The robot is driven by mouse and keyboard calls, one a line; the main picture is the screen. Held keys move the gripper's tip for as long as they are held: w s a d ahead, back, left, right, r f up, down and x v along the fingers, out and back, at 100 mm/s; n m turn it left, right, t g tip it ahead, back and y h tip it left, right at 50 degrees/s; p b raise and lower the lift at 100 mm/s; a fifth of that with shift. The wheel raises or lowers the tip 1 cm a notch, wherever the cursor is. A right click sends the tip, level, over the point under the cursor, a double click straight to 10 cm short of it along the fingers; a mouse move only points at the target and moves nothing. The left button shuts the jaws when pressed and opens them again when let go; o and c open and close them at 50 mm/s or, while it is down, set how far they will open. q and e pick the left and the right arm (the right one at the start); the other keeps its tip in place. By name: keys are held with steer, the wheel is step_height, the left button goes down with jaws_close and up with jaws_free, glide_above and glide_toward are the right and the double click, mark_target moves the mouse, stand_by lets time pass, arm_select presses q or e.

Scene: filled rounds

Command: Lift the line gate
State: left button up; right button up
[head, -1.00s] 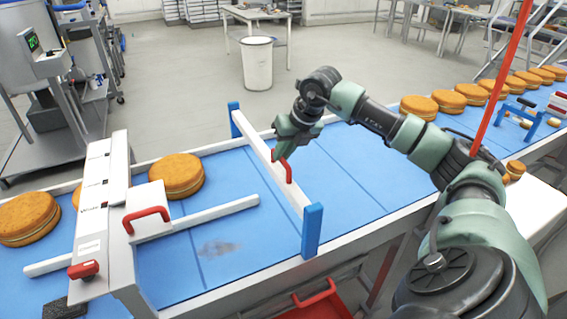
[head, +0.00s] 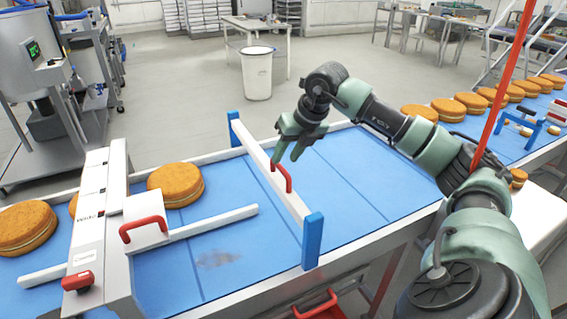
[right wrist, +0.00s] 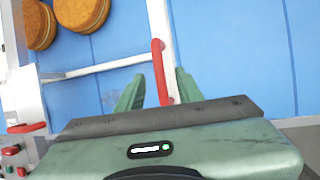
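The line gate (head: 262,164) is a white bar lying across the blue conveyor belt, with a blue block at each end and a red handle (head: 282,178) on its middle. My right gripper (head: 286,158) is open, fingers pointing down at the far end of the handle. In the right wrist view the two green fingers (right wrist: 159,92) stand apart on either side of the red handle (right wrist: 159,68), with gaps showing. I cannot tell how far the fingertips are above the bar. My left gripper is not in view.
Round cakes (head: 175,184) lie on the belt (head: 240,262) left of the gate, near a white frame with its own red handle (head: 143,228). More cakes (head: 470,102) line the belt at the far right. The belt just right of the gate is clear. A white bin (head: 257,75) stands behind.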

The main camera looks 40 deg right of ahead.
steer(key=v, duration=0.4)
steer(key=shift+s+r+b, duration=0.1)
steer(key=shift+r+b, duration=0.2)
